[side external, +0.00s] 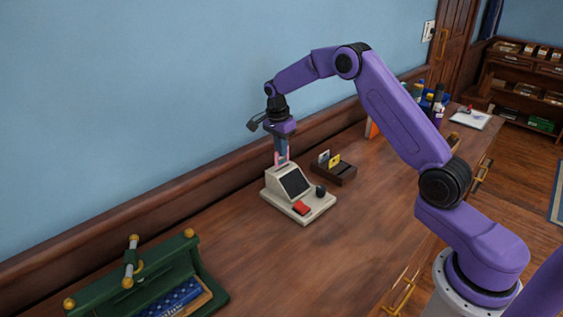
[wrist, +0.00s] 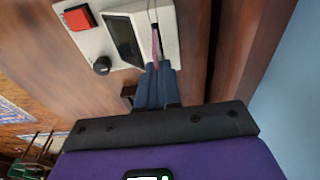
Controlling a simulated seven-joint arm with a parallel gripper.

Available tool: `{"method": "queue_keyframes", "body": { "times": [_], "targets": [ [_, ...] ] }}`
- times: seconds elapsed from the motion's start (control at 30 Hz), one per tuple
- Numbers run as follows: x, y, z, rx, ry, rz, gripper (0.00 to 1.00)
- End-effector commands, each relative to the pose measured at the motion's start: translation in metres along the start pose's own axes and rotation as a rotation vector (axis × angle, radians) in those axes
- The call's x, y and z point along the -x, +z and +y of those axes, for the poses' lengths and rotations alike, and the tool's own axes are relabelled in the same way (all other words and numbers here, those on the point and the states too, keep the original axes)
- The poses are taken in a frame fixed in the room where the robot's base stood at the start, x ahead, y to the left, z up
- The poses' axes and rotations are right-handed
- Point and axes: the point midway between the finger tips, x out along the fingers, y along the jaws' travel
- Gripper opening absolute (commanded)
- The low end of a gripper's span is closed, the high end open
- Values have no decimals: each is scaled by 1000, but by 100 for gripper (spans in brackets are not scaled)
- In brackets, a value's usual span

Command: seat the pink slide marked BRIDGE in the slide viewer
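The slide viewer (side external: 314,207) is a cream box on the desk with a dark slanted screen, a red button and a black knob; it also shows in the wrist view (wrist: 92,46). My gripper (side external: 281,156) points down over the viewer's raised back part. Its fingers (wrist: 156,72) are shut on the pink slide (wrist: 156,45), seen nearly edge-on in the wrist view. In the side view the pink slide (side external: 277,159) shows around the fingertips, upright, at the viewer's top. I cannot tell whether its lower edge is in the slot. The BRIDGE marking is not readable.
A dark slide rack (side external: 345,177) with a yellow slide (side external: 334,160) and a pale blue one (side external: 323,157) stands right behind the viewer. A green case (side external: 150,280) sits at front left. The wall is close behind; the desk in front is clear.

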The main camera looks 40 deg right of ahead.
Motion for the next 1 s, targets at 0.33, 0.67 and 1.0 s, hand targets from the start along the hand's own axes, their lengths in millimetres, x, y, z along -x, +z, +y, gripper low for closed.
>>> {"method": "queue_keyframes", "body": {
  "times": [0.33, 0.67, 1.0],
  "targets": [
    [-32, 4, 0, 2, 2, 1, 0],
    [-44, 5, 0, 0, -2, 1, 0],
    [-47, 5, 0, 0, -2, 1, 29]
  ]
}}
